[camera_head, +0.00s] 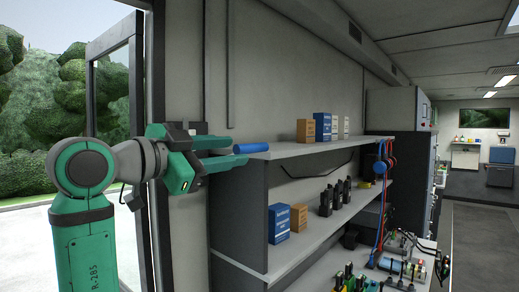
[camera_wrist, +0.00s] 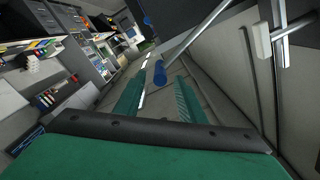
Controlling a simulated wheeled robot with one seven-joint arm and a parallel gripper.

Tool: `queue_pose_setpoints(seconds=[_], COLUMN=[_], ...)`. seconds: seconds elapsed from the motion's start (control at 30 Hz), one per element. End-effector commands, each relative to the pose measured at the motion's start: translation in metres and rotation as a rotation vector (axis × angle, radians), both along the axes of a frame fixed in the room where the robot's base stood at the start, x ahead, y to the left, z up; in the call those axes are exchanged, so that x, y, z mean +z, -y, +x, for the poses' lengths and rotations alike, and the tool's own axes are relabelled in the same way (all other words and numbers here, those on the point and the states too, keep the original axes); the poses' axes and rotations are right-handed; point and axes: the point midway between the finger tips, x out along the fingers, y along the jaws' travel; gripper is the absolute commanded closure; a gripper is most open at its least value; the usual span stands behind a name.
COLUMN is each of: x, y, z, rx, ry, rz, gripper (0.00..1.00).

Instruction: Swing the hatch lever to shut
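The lever's blue cylindrical grip (camera_head: 252,148) lies roughly level near the left end of the upper shelf in the head view. In the wrist view the blue grip (camera_wrist: 160,73) is at the end of a thin grey rod (camera_wrist: 195,38) running up to the right. My gripper (camera_head: 236,152) has its two green fingers apart, with nothing held between them. In the wrist view the gripper (camera_wrist: 159,88) points at the grip, which shows between the fingers near their tips. I cannot tell whether they touch. The lever's pivot is hidden in the head view.
The upper shelf (camera_head: 285,152) carries several small boxes. The lower shelf (camera_head: 285,255) holds boxes and radios. An open glazed door (camera_head: 113,95) stands at left behind my arm. A white block with a bar (camera_wrist: 262,40) is at the wrist view's upper right. The aisle (camera_head: 480,240) is clear.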

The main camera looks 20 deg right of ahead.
Motion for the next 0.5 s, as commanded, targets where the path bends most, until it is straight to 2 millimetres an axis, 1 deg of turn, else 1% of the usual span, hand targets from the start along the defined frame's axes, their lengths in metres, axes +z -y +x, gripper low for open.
queue_pose_setpoints(seconds=[0.5], x=[0.0], y=[0.069], z=[0.045], rx=[-0.001], ry=[-0.001], rz=[-0.001], gripper=[0.64])
